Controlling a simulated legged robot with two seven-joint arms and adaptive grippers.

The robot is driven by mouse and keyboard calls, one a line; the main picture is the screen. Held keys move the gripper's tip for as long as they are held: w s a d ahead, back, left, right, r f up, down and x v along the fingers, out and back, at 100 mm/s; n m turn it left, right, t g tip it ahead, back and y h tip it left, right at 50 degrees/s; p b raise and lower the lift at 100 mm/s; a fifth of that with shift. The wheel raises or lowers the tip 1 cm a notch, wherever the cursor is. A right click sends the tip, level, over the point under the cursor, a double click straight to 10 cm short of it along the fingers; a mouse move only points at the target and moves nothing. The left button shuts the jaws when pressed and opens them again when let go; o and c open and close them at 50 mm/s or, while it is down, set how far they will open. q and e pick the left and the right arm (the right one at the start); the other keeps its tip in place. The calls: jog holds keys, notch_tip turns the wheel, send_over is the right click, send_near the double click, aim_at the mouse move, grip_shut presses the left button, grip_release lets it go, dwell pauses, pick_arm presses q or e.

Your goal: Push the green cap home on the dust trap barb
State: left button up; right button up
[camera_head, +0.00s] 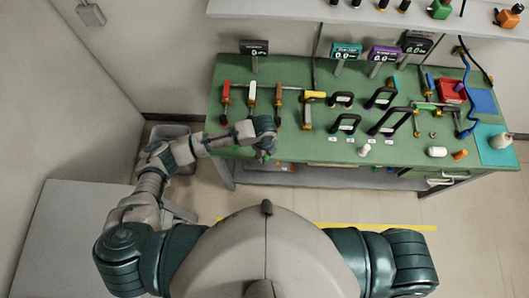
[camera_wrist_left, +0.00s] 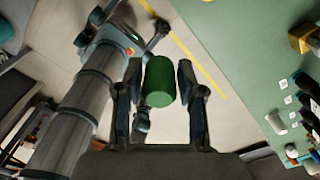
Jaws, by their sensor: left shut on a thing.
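The green cap (camera_wrist_left: 160,82) is a dark green cylinder, seen large in the left wrist view between the two dark fingers. My left gripper (camera_wrist_left: 158,76) is shut on it. In the head view my left gripper (camera_head: 264,155) is at the front edge of the green bench, left of its middle. There the cap is mostly hidden or too small to make out clearly. I cannot pick out the dust trap barb in either view. My right gripper is not in view.
The green bench (camera_head: 290,150) carries several upright clamp-like tools, black handles (camera_head: 347,122), a white bottle (camera_head: 437,151), an orange piece (camera_head: 460,155) and a red bin (camera_head: 451,91). A grey bin (camera_head: 170,135) stands on the floor to the left. A shelf (camera_head: 300,11) hangs above the back.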

pick_arm(q)
notch_tip(320, 180, up, 2)
jog(key=shift+r+p, duration=0.2)
jog(key=shift+p, duration=0.9)
jog(key=shift+f, duration=0.1)
jog(key=shift+a+f, duration=0.1)
